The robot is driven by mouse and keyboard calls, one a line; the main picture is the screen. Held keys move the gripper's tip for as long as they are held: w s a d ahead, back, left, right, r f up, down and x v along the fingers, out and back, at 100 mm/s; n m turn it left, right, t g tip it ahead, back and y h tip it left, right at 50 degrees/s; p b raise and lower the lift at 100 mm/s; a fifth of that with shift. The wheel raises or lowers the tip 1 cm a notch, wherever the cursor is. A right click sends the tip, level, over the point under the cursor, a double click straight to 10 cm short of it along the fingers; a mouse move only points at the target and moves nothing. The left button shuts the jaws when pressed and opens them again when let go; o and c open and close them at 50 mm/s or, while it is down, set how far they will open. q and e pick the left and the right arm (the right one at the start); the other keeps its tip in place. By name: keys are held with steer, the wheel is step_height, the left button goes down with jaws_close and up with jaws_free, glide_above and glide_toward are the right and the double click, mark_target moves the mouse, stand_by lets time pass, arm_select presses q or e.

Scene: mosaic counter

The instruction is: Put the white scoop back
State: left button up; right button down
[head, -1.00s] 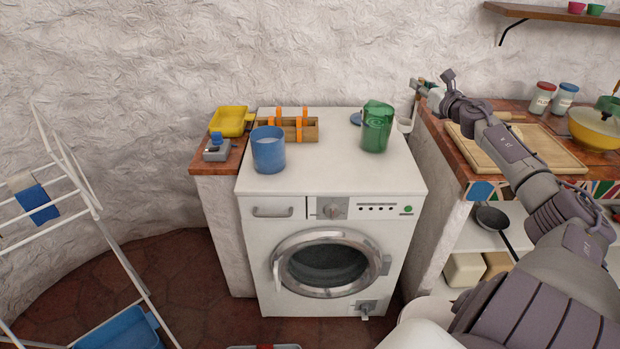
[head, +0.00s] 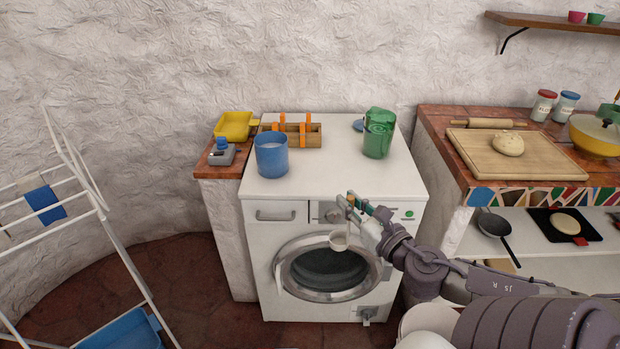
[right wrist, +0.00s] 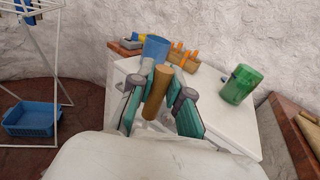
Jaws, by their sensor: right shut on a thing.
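My right gripper is shut on the scoop's handle. In the right wrist view, a tan rod-like handle (right wrist: 158,92) stands between the green-padded fingers. A large white shape fills the bottom of that view; I cannot tell if it is the scoop's bowl. The blue tub (head: 271,157), with pale content, stands on the washing machine (head: 330,182). A wooden rack with orange posts (head: 313,137) is behind it. My left gripper is out of view.
A green pitcher (head: 379,135) stands at the machine top's back right. The front middle of the top is clear. A counter with a board (head: 550,162) and dough is to the right; a yellow tray (head: 232,126) is on the left ledge. A drying rack (head: 108,235) stands left.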

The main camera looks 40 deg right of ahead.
steer(key=s+a+f+y, duration=0.1)
steer(key=s+a+f, duration=0.1)
steer(key=a, duration=0.9)
steer(key=s+a+f+n+y, duration=0.1)
steer(key=s+a+f, duration=0.1)
steer(key=a, duration=1)
steer(key=shift+s+f, duration=0.25)
steer(key=shift+s, duration=0.2)
